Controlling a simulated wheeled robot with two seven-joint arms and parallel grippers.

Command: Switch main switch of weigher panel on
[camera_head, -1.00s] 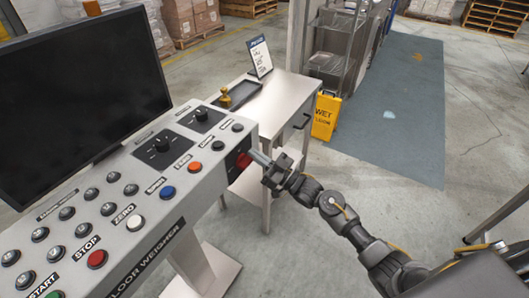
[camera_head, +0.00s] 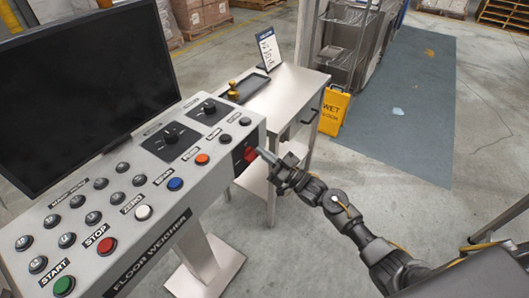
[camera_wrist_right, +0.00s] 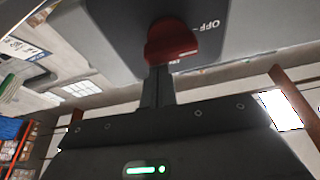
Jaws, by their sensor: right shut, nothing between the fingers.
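The weigher panel (camera_head: 190,188) is a light grey console labelled FLOOR WEIGHER. Its main switch (camera_head: 249,155) is a red knob on a dark plate on the panel's right end face. In the right wrist view the red knob (camera_wrist_right: 172,42) shows close up, with an OFF mark to its right on the grey plate. My right gripper (camera_head: 262,152) is shut and empty, its fingertips at the knob. In the wrist view the fingers (camera_wrist_right: 158,84) end just under the knob; whether they touch it I cannot tell. My left gripper is not in view.
A large black screen (camera_head: 85,95) stands on the panel, above rows of buttons and two black dials. A metal side table (camera_head: 290,88) with a tray and sign stands behind the switch. A yellow wet-floor sign (camera_head: 333,112) stands beyond. The floor to the right is open.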

